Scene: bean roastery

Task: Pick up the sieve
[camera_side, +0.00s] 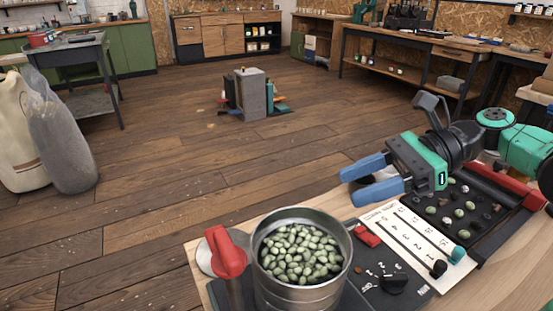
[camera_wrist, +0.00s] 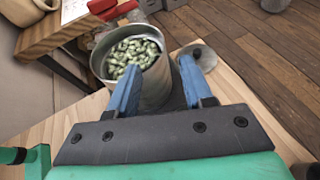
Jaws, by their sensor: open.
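No separate mesh sieve can be made out. The likeliest match is a round, deep metal vessel (camera_side: 300,298) full of pale green beans, at the bench's front in the side view; whether its bottom is mesh is hidden. It also shows in the wrist view (camera_wrist: 155,92), beyond and partly between my fingertips. My gripper (camera_side: 351,186) has two blue fingers, spread apart and empty. It is in the air, above and to the right of the vessel in the side view, not touching it. The fingers also show in the wrist view (camera_wrist: 159,68).
A red handle (camera_side: 226,252) stands close left of the vessel. To its right are a white panel with sliders (camera_side: 415,240) and a black tray (camera_side: 488,197) with scattered beans. The wooden bench top (camera_side: 490,285) is bare at its front right. Open floor lies beyond.

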